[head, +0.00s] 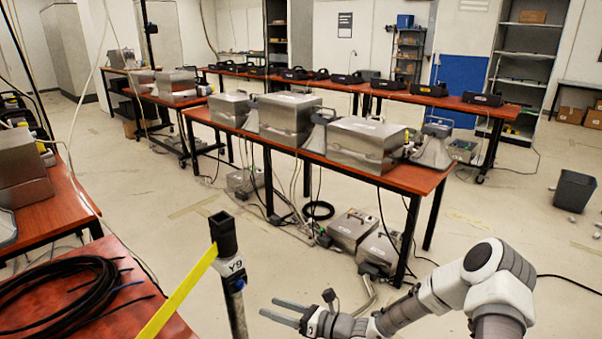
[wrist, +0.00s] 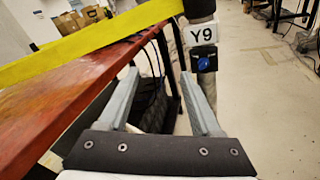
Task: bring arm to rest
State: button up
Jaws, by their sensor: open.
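My gripper (head: 284,312) is in the lower middle of the head view, with its two grey fingers pointing left. It is open, and nothing is between the fingers in the wrist view (wrist: 160,98). My white and grey arm reaches in from the lower right. A dark post labelled Y9 (head: 232,270) stands left of the gripper, with a yellow tape (head: 180,287) running from it. In the wrist view the post's label (wrist: 203,35) shows just beyond the right finger. I cannot tell how close the finger is to the post.
A red-topped table (head: 130,300) with coiled black cable (head: 62,290) is at the lower left. A long red table (head: 420,178) with metal boxes (head: 352,142) crosses the middle. Boxes and cables lie on the floor beneath it. A grey bin (head: 573,190) stands at the right.

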jog(key=s+d+r+n+g+h+p, duration=0.2)
jog(key=s+r+n+g+h, duration=0.15)
jog(key=s+r+n, duration=0.35)
jog(key=s+d+r+n+g+h+p, duration=0.2)
jog(key=s+r+n+g, duration=0.25)
jog(key=r+n, duration=0.5)
jog(key=s+d+r+n+t+h+p, duration=0.2)
jog(key=s+d+r+n+h, duration=0.3)
jog(key=s+d+r, duration=0.3)
jog(key=s+d+r+n+t+h+p, duration=0.2)
jog(key=s+d+r+n+t+h, duration=0.2)
jog(key=s+d+r, duration=0.4)
notch_tip(320, 180, up, 6)
jog(key=shift+d+n+t+h, duration=0.15)
jog(key=shift+n+t+h, duration=0.25)
jog(key=shift+n+h, duration=0.3)
jog(key=shift+s, duration=0.1)
jog(key=shift+c, duration=1.2)
jog(key=shift+d, duration=0.1)
jog(key=shift+d, duration=0.1)
